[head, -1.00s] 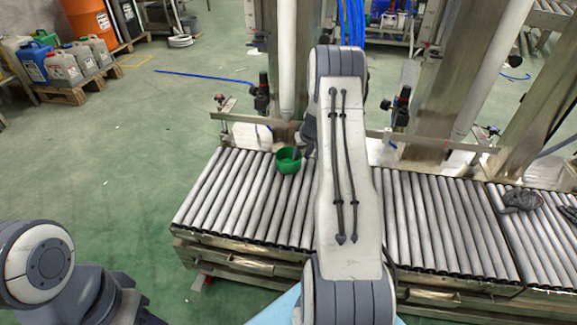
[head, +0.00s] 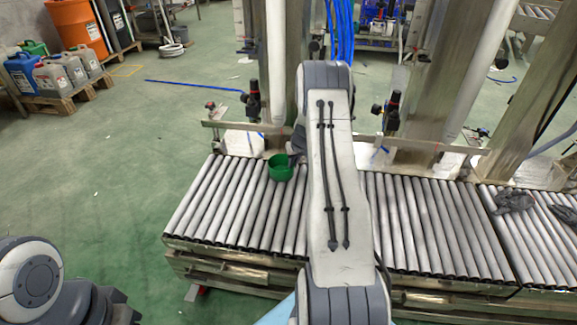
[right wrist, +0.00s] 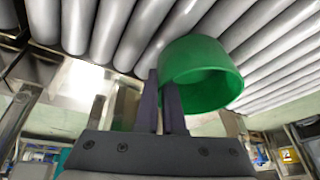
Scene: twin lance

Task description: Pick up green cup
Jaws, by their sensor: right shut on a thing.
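The green cup (head: 280,168) is at the far part of the roller conveyor, just left of my right arm in the head view. In the right wrist view the green cup (right wrist: 205,75) shows large, its open mouth turned to the lower right. My right gripper (right wrist: 162,95) is shut on the cup's wall near its rim, with the two dark fingers close together. In the head view my right gripper (head: 295,158) is mostly hidden behind the arm. I cannot tell whether the cup touches the rollers. My left arm shows at the lower left, but its gripper is out of view.
The grey roller conveyor (head: 215,205) runs across the middle. Behind it stand a metal rail (head: 235,126) and steel posts. Dark gloves (head: 514,200) lie at the right on the rollers. Jerrycans (head: 55,75) stand on a pallet at the far left. The green floor at left is mostly clear.

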